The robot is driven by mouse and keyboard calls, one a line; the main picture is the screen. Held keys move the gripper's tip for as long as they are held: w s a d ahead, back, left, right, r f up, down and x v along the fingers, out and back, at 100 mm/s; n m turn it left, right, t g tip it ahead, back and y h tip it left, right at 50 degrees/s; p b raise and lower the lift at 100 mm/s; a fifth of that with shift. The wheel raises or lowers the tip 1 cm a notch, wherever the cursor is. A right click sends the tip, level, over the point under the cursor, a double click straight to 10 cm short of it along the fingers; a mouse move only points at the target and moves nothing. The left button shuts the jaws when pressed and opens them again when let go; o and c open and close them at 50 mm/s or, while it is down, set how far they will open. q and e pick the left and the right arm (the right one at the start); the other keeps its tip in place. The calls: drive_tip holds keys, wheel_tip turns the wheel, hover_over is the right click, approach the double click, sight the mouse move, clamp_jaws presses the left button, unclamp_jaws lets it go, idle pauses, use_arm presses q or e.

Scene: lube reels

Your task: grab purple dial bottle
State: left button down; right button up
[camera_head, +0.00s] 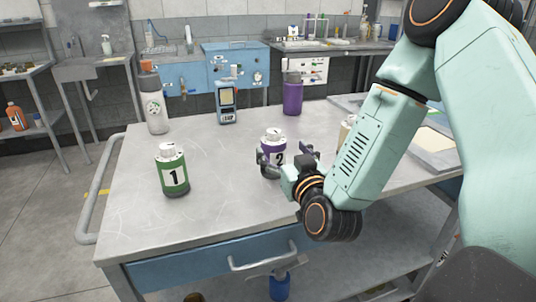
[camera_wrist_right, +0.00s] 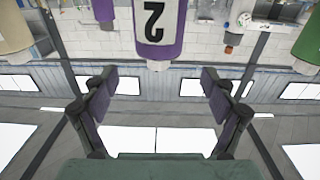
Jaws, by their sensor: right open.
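The purple dial bottle (camera_head: 271,145), marked "2" on a white label with a white cap, stands upright on the grey table. My right gripper (camera_head: 284,166) is open and empty at the bottle's near right side, one finger by its lower left front. In the right wrist view, the picture is upside down and the purple bottle (camera_wrist_right: 158,45) shows at top centre. It lines up with the gap between the open fingers of the right gripper (camera_wrist_right: 160,84). I cannot tell whether a finger touches it. My left gripper is out of view.
A green bottle "1" (camera_head: 173,175) stands left on the table (camera_head: 215,215). A cream bottle (camera_head: 345,129) is partly hidden by my right arm. Behind stand a white bottle (camera_head: 156,108), a blue handheld device (camera_head: 227,103) and a taller purple bottle (camera_head: 292,95). The front left tabletop is clear.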

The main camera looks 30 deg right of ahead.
sight(276, 141)
drive_tip(key=b+x, duration=0.1)
drive_tip(key=x, duration=0.5)
drive_tip(key=shift+w+f, duration=0.1)
drive_tip(key=shift+w, duration=0.25)
drive_tip(key=shift+w+d, duration=0.15)
drive_tip(key=shift+d+f, duration=0.1)
drive_tip(key=shift+d, duration=0.15)
drive_tip(key=shift+w+a, duration=0.1)
drive_tip(key=shift+a, duration=0.15)
drive_tip(key=c, duration=0.3)
drive_tip(key=shift+d, duration=0.2)
drive_tip(key=c, duration=0.5)
drive_tip(key=shift+a, duration=0.1)
clamp_jaws()
